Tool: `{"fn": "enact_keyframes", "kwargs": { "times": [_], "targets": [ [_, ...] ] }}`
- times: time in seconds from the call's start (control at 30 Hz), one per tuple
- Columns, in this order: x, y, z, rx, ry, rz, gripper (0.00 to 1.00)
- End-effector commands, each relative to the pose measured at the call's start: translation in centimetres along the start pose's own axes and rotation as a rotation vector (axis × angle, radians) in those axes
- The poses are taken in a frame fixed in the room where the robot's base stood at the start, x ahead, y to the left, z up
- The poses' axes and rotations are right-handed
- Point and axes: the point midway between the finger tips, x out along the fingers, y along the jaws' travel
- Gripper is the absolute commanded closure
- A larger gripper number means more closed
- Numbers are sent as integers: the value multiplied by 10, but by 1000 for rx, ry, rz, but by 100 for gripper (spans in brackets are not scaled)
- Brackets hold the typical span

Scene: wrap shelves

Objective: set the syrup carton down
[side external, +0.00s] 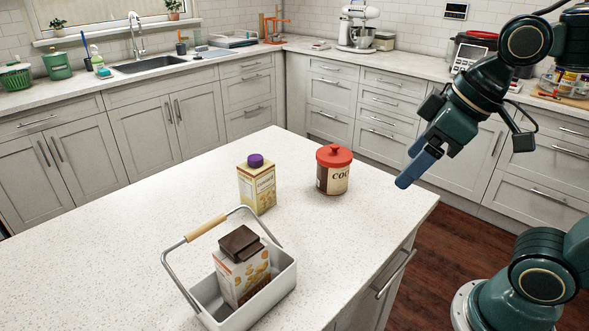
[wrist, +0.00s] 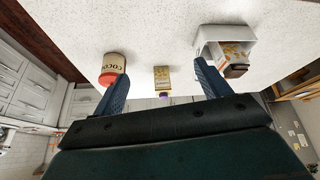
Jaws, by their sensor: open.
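A yellow carton with a purple cap (side external: 257,187) stands upright on the island top (side external: 130,235); it also shows in the wrist view (wrist: 162,78). A second carton, white and orange with a dark brown top (side external: 242,270), sits in a grey-white basket (side external: 285,283) with a raised wooden-grip handle. That carton is also in the wrist view (wrist: 236,52). I cannot read which carton is the syrup. My gripper (side external: 415,168) is open and empty, in the air past the right edge of the island, apart from both cartons.
A red-lidded cocoa canister (side external: 334,172) stands on the island right of the yellow carton, nearest my gripper in the side view. The island's left part is clear. Counters with a sink and appliances run along the back.

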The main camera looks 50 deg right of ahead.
Motion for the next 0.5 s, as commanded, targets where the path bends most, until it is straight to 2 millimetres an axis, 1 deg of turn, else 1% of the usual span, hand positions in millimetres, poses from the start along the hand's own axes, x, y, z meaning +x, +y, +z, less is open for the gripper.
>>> {"fn": "enact_keyframes", "kwargs": {
  "times": [0.03, 0.1, 0.2, 0.33, 0.5],
  "targets": [
    [-1, 5, 12, 56, 10, 25, 24],
    [0, 12, 25, 123, 19, 53, 24],
    [0, 18, 39, 191, 29, 81, 24],
    [1, 22, 48, 237, 34, 100, 24],
    [2, 23, 49, 246, 34, 104, 24]
  ]
}}
